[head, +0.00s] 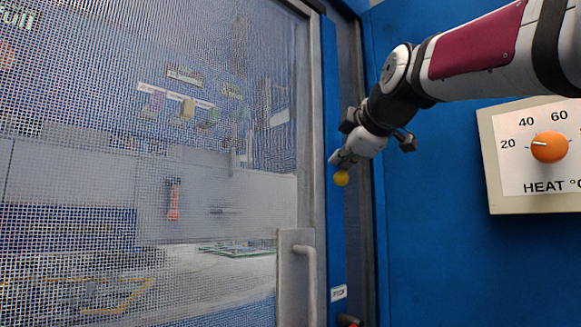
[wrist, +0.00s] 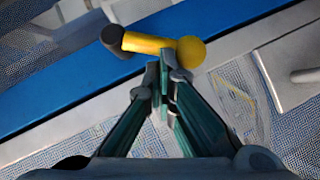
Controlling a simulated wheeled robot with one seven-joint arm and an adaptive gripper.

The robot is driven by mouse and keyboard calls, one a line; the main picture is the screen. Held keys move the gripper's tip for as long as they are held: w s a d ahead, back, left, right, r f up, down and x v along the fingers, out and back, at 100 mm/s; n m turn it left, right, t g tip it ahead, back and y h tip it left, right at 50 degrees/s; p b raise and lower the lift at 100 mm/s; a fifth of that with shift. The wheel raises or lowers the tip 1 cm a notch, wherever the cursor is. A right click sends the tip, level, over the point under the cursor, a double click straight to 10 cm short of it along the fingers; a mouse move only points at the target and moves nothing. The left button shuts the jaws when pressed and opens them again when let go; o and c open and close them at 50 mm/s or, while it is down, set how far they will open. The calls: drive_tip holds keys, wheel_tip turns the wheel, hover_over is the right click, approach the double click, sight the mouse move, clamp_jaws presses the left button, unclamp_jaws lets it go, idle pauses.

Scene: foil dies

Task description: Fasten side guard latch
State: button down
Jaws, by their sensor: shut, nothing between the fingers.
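The side guard is a mesh door (head: 150,240) with a grey frame (head: 309,150), standing against a blue post (head: 335,240). The latch is a yellow lever with a ball knob (wrist: 191,52) and a dark round pivot (wrist: 112,37). In the wrist view the lever lies across the blue post, its knob at the door frame's edge. In the head view only the yellow knob (head: 341,178) shows, just below my fingertips. My gripper (head: 336,160) is shut and empty. Its fingertips (wrist: 165,68) are beside the lever near the knob; I cannot tell whether they touch.
A door handle (head: 310,272) on a plate is low on the door frame. A heat dial panel (head: 535,190) with an orange knob is on the blue wall at right.

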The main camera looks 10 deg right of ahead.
sight(347, 172)
drive_tip(key=shift+w+d+f+n+t+h+b, duration=0.15)
drive_tip(key=shift+f+n+t+b, duration=0.2)
drive_tip(key=shift+b, duration=0.65)
drive_tip(key=shift+f+n+t+h+b, duration=0.15)
drive_tip(key=shift+f+n+t+b, duration=0.2)
drive_tip(key=shift+b, duration=0.65)
drive_tip(key=shift+w+d+f+n+t+b, duration=0.25)
drive_tip(key=shift+f+n+t+b, duration=0.15)
drive_tip(key=shift+n+b, duration=0.6)
drive_tip(key=shift+w+d+f+b, duration=0.1)
drive_tip(key=shift+d+f+b, duration=0.15)
drive_tip(key=shift+b, duration=0.55)
